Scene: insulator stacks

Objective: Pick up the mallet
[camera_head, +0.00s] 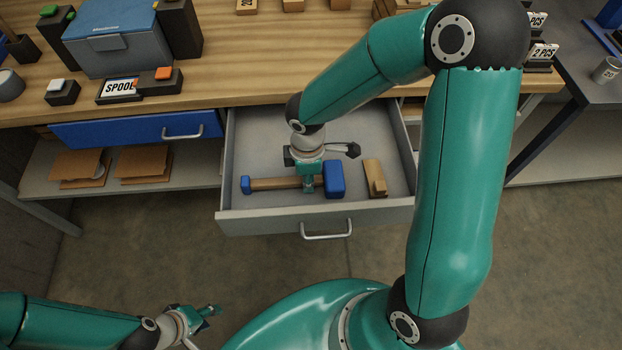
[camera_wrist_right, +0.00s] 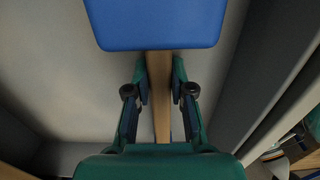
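The mallet has a blue head (camera_head: 334,180), a wooden handle (camera_head: 275,184) and a blue end cap. It lies in the open grey drawer (camera_head: 262,219). My right gripper (camera_head: 312,187) points down into the drawer at the handle, close to the head. In the right wrist view the blue head (camera_wrist_right: 160,24) is at the top and the handle (camera_wrist_right: 160,100) runs down between the fingers (camera_wrist_right: 160,72). The fingertips lie against both sides of the handle. My left gripper (camera_head: 212,312) is away from the drawer at lower left; its finger opening is unclear.
A wooden block (camera_head: 375,178) lies right of the mallet head in the drawer. A dark-headed tool (camera_head: 345,149) lies behind it, partly hidden by my right arm. A blue closed drawer (camera_head: 135,129) is to the left. The wooden worktop (camera_head: 225,75) holds boxes and labels.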

